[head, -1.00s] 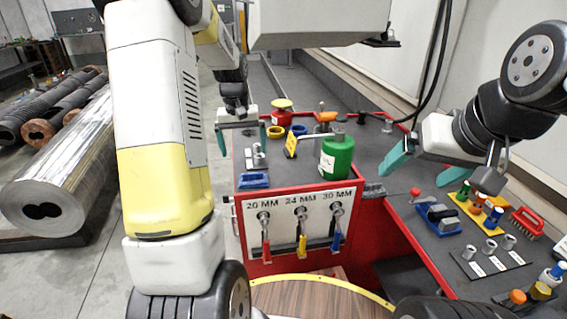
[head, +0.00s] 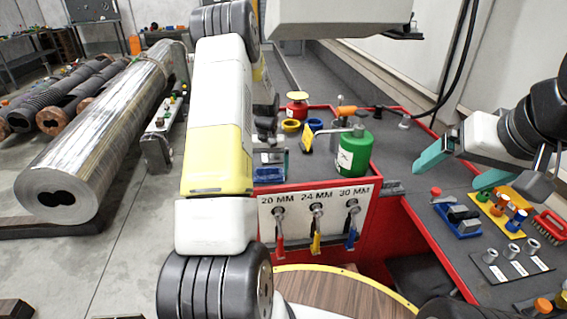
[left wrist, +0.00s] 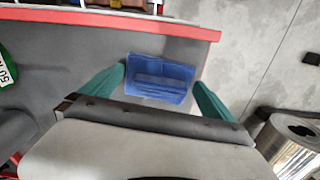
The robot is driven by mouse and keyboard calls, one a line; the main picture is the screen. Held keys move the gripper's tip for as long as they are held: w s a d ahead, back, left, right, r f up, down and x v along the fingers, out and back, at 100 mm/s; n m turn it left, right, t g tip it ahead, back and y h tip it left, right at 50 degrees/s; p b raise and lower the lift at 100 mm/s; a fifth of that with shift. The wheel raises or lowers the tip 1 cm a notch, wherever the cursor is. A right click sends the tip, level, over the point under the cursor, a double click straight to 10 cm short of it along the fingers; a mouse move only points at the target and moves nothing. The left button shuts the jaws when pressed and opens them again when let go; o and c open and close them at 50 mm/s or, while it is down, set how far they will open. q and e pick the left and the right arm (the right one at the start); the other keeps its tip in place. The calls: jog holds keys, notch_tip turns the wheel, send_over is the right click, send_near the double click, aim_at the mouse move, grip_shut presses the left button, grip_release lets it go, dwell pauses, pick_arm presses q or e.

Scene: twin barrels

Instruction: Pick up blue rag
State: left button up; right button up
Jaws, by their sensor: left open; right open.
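The blue rag (head: 268,175) lies folded on the grey top of the red bench, near its front left edge. My left arm hides part of it in the head view. In the left wrist view the rag (left wrist: 160,78) lies between the two green fingertips of my left gripper (left wrist: 160,84). That gripper is open, and in the head view it is mostly hidden behind my own left arm. I cannot tell how high the fingers are above the bench. My right gripper (head: 437,153) is open and empty above the right part of the bench.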

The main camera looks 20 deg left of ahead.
aim_at(269, 177)
pick_arm(q)
jog(key=shift+f, duration=0.25)
jog(key=c, duration=1)
jog(key=shift+c, duration=0.2)
jog(key=shift+r, duration=0.15)
jog(key=shift+r, duration=0.45)
jog(key=r, duration=0.1)
jog(key=s+r, duration=0.1)
jog(key=shift+d+r, duration=0.3)
jog(key=shift+r, duration=0.05)
jog(key=s+d+r, duration=0.1)
jog(key=s+d, duration=0.6)
jog(key=s, duration=0.6)
jog(key=shift+r, duration=0.1)
